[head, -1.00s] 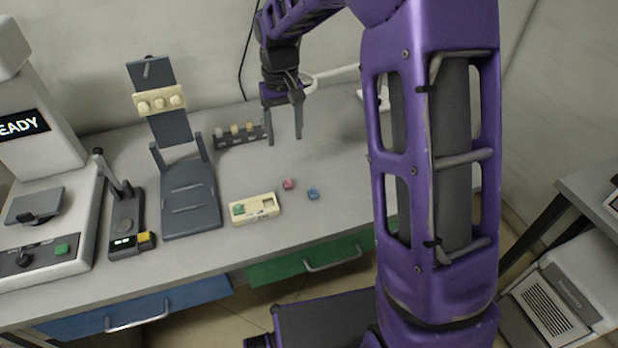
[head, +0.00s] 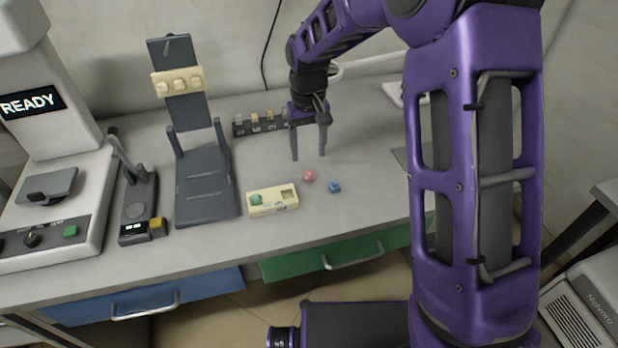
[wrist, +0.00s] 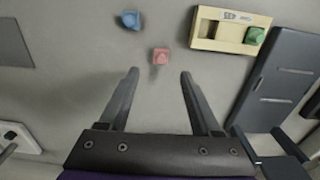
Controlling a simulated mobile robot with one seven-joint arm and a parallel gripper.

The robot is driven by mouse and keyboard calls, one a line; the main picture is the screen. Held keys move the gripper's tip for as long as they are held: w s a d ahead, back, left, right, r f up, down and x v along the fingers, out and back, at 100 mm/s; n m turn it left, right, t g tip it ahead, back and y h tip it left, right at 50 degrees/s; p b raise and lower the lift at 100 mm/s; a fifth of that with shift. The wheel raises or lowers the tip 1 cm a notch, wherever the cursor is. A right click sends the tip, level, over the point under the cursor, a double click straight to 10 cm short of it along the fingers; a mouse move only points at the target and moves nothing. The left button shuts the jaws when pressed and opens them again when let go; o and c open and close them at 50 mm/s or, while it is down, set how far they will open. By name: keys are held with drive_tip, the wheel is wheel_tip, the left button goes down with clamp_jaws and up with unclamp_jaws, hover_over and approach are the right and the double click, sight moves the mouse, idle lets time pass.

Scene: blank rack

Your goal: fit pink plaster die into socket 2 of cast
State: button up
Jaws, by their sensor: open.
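The pink die (head: 309,175) sits on the bench just right of the cast (head: 262,209), a cream block with sockets. It also shows in the wrist view (wrist: 161,57), ahead of the fingertips and between their lines. A green die (head: 256,199) sits in the cast's left part in the head view; the socket at its right looks empty. The cast also shows in the wrist view (wrist: 207,30), at the upper right. My gripper (head: 309,157) is open and empty above the bench, behind the pink die. It also shows in the wrist view (wrist: 158,73).
A blue die (head: 334,187) lies right of the pink one. A dark rack (head: 268,124) with small pieces stands behind my gripper. A grey stand (head: 205,187) is left of the cast, with a small device (head: 139,208) beyond. Bench right of the dice is mostly clear.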

sight(308, 170)
wheel_tip(308, 170, down, 6)
drive_tip(key=shift+s+f+b, duration=0.1)
drive_tip(key=shift+f+b, duration=0.15)
drive_tip(key=shift+b, duration=0.3)
clamp_jaws()
